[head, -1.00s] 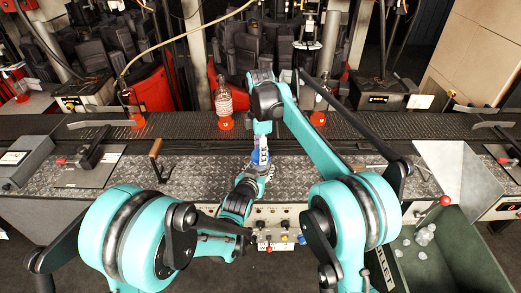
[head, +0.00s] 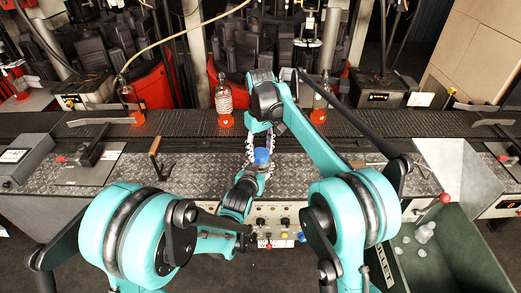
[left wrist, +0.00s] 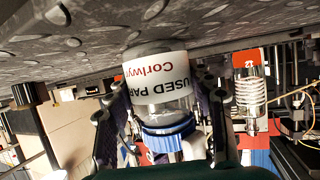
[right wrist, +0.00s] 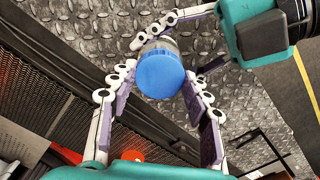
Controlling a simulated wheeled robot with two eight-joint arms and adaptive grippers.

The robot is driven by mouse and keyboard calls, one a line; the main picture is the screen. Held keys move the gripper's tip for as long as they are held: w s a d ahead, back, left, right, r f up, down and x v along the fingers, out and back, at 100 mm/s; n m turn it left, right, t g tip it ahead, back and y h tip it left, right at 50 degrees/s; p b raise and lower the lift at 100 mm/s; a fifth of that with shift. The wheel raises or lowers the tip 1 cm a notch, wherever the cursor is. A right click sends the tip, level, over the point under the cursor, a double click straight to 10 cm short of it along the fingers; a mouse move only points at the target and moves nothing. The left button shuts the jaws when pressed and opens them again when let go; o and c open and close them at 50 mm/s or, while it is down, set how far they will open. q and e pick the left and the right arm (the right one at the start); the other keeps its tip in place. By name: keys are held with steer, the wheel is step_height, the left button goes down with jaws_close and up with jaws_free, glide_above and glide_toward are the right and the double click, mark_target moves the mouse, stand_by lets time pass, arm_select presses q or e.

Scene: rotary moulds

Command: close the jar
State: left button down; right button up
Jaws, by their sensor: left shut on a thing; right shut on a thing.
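The jar (left wrist: 158,88) is a clear jar with a white printed label and a blue lid (right wrist: 161,73) on its mouth. Whether the lid sits fully down cannot be told.
The patterned metal deck (head: 110,175) lies around the jar, with a dark conveyor (head: 400,128) behind. Bottles on orange bases (head: 225,122) stand along the conveyor. A green bin (head: 450,250) with clear pieces is at right; control knobs (head: 270,222) are in front.

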steer(key=m, duration=0.4)
steer(key=shift+m, duration=0.4)
steer(key=m, duration=0.4)
steer(key=shift+m, duration=0.4)
steer(key=m, duration=0.6)
steer(key=shift+a+m, duration=0.1)
steer(key=shift+m, duration=0.3)
steer(key=m, duration=0.4)
steer(key=shift+m, duration=0.4)
steer(key=m, duration=1.3)
steer(key=shift+w+f, duration=0.1)
steer(key=o, duration=0.7)
